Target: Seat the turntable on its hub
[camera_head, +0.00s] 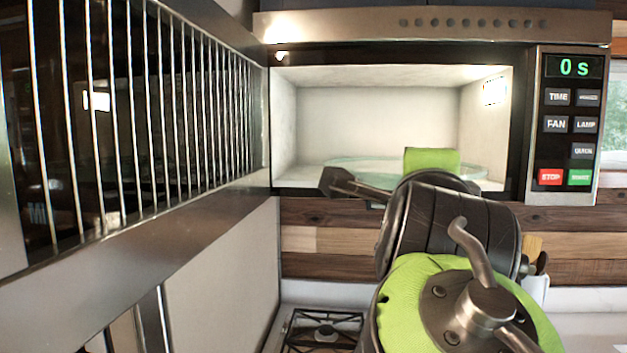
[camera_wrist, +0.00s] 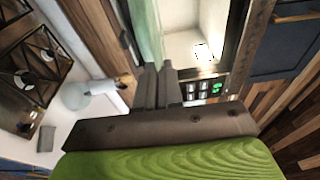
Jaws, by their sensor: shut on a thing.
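The turntable (camera_head: 352,164) is a round, pale green glass plate inside the open microwave (camera_head: 365,115), low in the cavity. Its edge also shows as a pale green strip in the wrist view (camera_wrist: 147,32). My gripper (camera_head: 333,181) is at the front of the cavity, its dark fingers shut on the turntable's near rim. In the wrist view my fingers (camera_wrist: 155,72) are close together, with the glass at their tips. My arm covers the plate's front right part. The hub is hidden beneath the plate, so I cannot tell whether the plate sits on it.
The microwave door (camera_head: 130,130) stands open at the left, its metal bars facing the arm. The control panel (camera_head: 570,125) reads "0 s" at the right. Cavity walls bound the plate closely. Below are wooden boards (camera_head: 320,240) and a gas hob (camera_head: 325,331).

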